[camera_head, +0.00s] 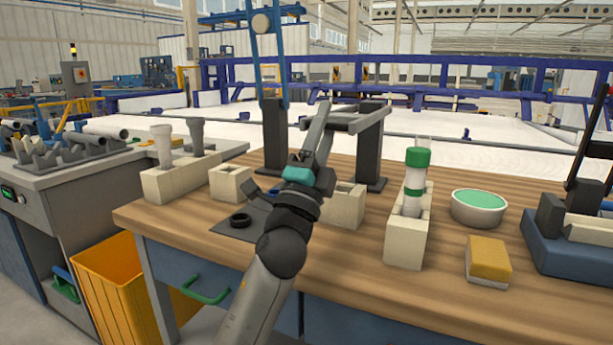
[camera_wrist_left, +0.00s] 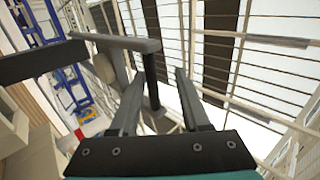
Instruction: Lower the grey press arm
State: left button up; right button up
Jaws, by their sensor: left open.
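The grey press arm (camera_head: 352,121) is a grey bar, roughly level, near the top of the right dark post (camera_head: 370,150) at the back of the workbench. In the left wrist view the bar (camera_wrist_left: 122,43) crosses just beyond my fingertips, with a dark upright rod below it. My left gripper (camera_head: 324,108) reaches up from the front, close to the bar. In the left wrist view my left gripper (camera_wrist_left: 159,73) is open, with nothing clearly held between its fingers. I cannot tell whether a finger touches the bar. My right gripper is not in view.
Cream blocks (camera_head: 343,205) stand around my left arm. A green-capped pipe (camera_head: 415,175) stands in a holder (camera_head: 405,245) to the right. A green-topped bowl (camera_head: 478,208), a yellow sponge (camera_head: 488,258) and a blue fixture (camera_head: 560,250) lie further right.

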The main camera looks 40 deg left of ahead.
pick_arm(q)
jog(key=b+v, duration=0.1)
jog(key=v, duration=1.2)
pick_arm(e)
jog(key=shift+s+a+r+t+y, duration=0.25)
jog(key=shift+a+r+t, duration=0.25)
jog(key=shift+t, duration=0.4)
pick_arm(q)
jog(key=shift+s+r, duration=0.1)
